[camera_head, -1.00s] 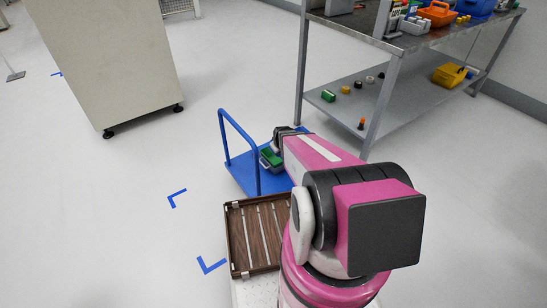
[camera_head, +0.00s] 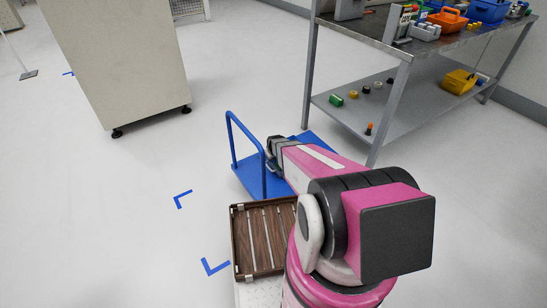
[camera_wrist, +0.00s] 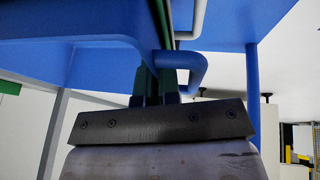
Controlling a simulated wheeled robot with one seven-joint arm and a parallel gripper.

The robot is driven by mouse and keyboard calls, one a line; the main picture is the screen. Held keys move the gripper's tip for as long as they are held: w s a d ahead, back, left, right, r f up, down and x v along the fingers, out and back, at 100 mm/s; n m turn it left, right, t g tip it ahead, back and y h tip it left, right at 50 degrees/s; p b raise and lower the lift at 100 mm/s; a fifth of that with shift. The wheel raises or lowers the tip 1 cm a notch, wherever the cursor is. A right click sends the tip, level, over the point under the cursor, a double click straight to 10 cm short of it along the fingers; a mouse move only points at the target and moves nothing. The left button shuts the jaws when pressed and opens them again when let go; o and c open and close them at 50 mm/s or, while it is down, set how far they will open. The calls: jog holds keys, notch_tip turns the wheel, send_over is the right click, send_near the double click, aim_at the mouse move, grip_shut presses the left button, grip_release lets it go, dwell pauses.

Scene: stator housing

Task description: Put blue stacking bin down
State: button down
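My gripper (camera_head: 271,152) is over the blue platform trolley (camera_head: 247,182) in the head view, with the arm reaching away from me. A small dark bluish part shows just below the gripper, but it is too small to name. In the wrist view my fingers (camera_wrist: 160,85) point up into large blue surfaces and a bent blue bar. I cannot tell whether these belong to the blue stacking bin or the trolley, nor whether the fingers close on anything. Another blue bin (camera_head: 490,11) stands on the workbench at the top right.
The workbench (camera_head: 400,105) has several loose parts and a yellow carrier (camera_head: 459,81) on its lower shelf. A slatted brown tray (camera_head: 262,240) is in front of the trolley. A beige cabinet (camera_head: 115,60) stands at the back left. The floor left of the trolley is clear.

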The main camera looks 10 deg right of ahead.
jog(key=shift+f, duration=0.6)
jog(key=c, duration=1.3)
grip_release()
jog(key=shift+c, duration=0.2)
jog(key=shift+r, duration=0.5)
jog(key=s+r+m+g, duration=0.5)
jog(key=s+r, duration=1.8)
jog(key=r, duration=0.4)
jog(key=shift+s+r, duration=0.15)
jog(key=shift+r, duration=0.1)
